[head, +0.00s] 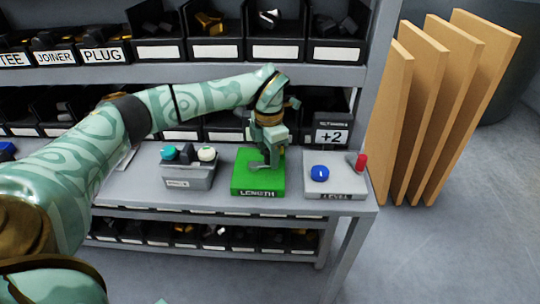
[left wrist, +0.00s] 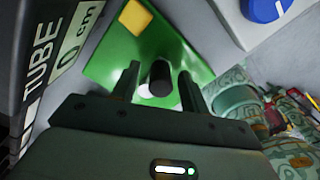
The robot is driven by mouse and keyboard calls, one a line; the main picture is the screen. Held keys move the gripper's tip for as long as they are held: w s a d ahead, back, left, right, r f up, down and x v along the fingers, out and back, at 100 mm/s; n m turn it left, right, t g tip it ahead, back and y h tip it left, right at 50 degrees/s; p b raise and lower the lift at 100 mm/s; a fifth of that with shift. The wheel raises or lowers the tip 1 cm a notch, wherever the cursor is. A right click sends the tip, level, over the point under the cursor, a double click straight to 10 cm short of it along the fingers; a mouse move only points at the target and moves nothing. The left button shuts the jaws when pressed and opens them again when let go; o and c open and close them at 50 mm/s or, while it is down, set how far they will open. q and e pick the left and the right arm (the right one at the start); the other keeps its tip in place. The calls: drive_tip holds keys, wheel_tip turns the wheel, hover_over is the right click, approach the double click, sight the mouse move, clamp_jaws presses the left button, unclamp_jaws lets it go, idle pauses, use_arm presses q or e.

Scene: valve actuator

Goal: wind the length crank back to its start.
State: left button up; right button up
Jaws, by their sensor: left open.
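The green LENGTH box (head: 256,180) stands on the grey bench, with its label on the front edge. In the left wrist view a dark round crank handle (left wrist: 160,78) stands up from the green box (left wrist: 108,68), which bears a yellow square. My open left gripper (left wrist: 160,92) has a finger on each side of the handle; I cannot tell whether either touches it. A black sign (left wrist: 48,60) beside it reads TUBE 0 cm. My right gripper is not in view.
Right of the green box is a grey box (head: 334,192) with a blue knob (head: 320,173) and a red-tipped lever (head: 360,162). Left is another grey box (head: 188,177) with coloured knobs. Tan boards (head: 456,105) lean right.

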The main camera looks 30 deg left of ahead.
use_arm(q)
drive_tip(key=shift+f, duration=0.1)
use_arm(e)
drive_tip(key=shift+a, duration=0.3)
use_arm(q)
clamp_jaws()
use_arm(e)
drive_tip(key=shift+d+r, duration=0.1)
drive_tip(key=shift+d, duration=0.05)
